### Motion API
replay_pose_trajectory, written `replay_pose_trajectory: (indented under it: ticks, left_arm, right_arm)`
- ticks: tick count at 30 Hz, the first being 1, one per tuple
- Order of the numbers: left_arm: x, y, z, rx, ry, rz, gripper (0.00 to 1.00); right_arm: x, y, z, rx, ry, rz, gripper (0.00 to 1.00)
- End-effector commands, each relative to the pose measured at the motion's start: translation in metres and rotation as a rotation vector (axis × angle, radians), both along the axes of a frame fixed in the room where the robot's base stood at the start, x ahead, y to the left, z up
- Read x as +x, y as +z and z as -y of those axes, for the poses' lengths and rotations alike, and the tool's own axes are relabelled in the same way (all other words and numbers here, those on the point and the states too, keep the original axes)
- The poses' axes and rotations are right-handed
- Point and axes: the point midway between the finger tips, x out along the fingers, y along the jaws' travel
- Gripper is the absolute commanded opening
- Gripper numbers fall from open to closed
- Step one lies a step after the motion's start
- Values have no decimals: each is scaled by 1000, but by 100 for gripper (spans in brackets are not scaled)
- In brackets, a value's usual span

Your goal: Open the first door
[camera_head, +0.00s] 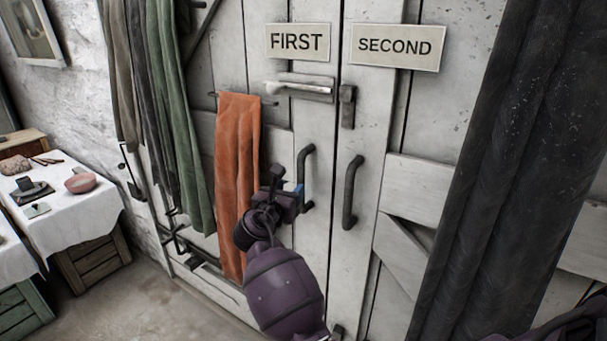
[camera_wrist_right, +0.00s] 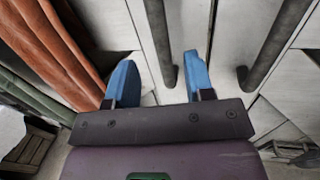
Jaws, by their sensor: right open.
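The first door (camera_head: 318,120) is a pale wooden panel under a sign reading FIRST (camera_head: 299,42). It looks closed. Its dark upright handle (camera_head: 309,178) is on its right side, near the seam with the second door. My right gripper (camera_head: 295,190) is open, just left of the handle's lower part in the head view. In the right wrist view, the first door's handle (camera_wrist_right: 158,40) shows in the gap between the open blue fingertips (camera_wrist_right: 160,72) of that gripper. I cannot tell whether they touch it. My left gripper is not in view.
The second door (camera_head: 372,150) has its own handle (camera_head: 351,192) close on the right. A latch (camera_head: 302,90) sits above the handles. An orange cloth (camera_head: 237,170) hangs left of my gripper. A dark curtain (camera_head: 490,170) hangs at right. A covered table (camera_head: 95,205) stands at left.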

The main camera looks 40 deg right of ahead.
Motion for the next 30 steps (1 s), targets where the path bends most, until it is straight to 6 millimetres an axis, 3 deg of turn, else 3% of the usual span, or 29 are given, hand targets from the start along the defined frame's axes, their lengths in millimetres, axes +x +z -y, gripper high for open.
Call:
replay_pose_trajectory:
  ticks: [15,21,30]
  left_arm:
    - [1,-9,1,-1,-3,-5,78]
    - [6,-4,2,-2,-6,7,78]
    - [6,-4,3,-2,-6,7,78]
  right_arm:
    - [45,-2,67,1,1,0,48]
    - [53,-1,79,2,3,2,48]
    - [54,-1,82,3,3,3,48]
